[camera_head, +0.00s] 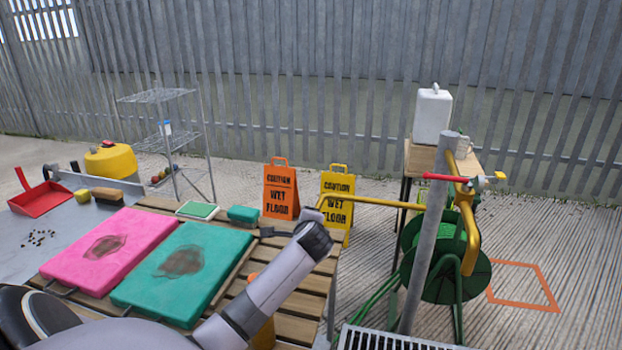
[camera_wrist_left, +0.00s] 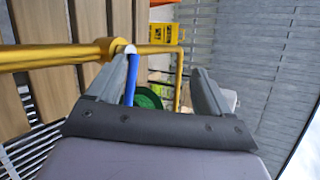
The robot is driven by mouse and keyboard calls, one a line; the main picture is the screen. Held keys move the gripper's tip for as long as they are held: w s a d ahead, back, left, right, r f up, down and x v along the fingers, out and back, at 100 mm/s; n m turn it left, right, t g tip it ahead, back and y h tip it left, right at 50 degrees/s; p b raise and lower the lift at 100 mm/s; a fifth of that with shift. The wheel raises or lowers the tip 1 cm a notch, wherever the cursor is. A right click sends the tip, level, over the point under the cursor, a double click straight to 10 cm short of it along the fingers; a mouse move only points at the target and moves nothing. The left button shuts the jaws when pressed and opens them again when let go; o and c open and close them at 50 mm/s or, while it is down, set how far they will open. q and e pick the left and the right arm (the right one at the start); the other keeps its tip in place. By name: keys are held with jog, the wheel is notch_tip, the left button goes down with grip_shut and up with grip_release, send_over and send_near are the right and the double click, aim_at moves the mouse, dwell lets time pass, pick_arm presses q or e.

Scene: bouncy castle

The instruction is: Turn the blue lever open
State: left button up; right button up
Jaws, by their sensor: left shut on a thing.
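The blue lever (camera_wrist_left: 130,85) shows in the left wrist view as a narrow blue bar beside the left-hand finger, below a pale round fitting at the end of a thick yellow pipe (camera_wrist_left: 55,56). In the head view my left arm reaches up to the free end of the yellow pipe (camera_head: 370,203). The blue lever cannot be made out there. My right gripper is not in view.
A slatted table (camera_head: 290,305) holds pink (camera_head: 75,262) and teal (camera_head: 205,245) mats. Two wet-floor signs (camera_head: 281,192) stand behind.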

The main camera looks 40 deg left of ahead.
pick_arm(q)
jog(key=shift+d+r+p, duration=0.2)
jog(key=shift+r+p, duration=0.05)
jog(key=shift+r, duration=0.4)
jog(key=shift+d+r+p, duration=0.15)
jog(key=shift+r+p, duration=0.1)
jog(key=shift+r, duration=0.35)
jog(key=c, duration=0.4)
jog(key=shift+o, duration=0.2)
jog(key=s+d+p, duration=0.1)
jog(key=s+d, duration=0.3)
jog(key=d, duration=0.2)
jog(key=shift+d+p, duration=0.25)
jog(key=shift+p, duration=0.15)
